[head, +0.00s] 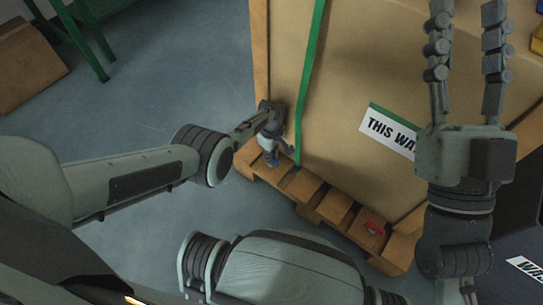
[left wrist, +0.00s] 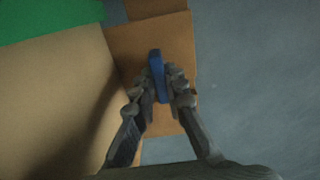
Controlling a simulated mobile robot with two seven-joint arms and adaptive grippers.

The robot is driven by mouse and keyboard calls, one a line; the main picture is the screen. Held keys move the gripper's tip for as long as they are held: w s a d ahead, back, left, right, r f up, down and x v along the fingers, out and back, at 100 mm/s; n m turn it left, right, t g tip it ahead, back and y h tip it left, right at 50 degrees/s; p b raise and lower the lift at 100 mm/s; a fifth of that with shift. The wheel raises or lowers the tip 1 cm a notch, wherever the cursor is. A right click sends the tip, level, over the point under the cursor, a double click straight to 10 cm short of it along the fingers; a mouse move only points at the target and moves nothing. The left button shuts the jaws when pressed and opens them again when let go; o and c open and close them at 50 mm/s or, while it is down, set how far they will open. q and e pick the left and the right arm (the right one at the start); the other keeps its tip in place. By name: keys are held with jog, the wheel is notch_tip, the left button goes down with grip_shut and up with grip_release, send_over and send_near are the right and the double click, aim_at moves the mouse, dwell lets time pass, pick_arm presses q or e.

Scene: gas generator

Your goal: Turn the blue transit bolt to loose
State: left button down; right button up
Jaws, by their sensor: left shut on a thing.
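The blue transit bolt (head: 271,158) is at the lower left corner of a big crate, by its wooden base. In the left wrist view the blue bolt (left wrist: 157,66) shows as a narrow upright blue piece against brown wood. My left gripper (head: 272,148) is at the bolt, and its fingers (left wrist: 160,88) are closed on both sides of it.
The tan crate (head: 345,65) carries a green strap (head: 312,70) and a white label (head: 390,130). A green-legged stand (head: 85,45) and a brown box (head: 28,65) are at the upper left. The floor between is clear.

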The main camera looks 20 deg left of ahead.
pick_arm(q)
jog(key=c, duration=1.6)
grip_release()
jog(key=shift+o, duration=0.2)
notch_tip(320, 180, up, 12)
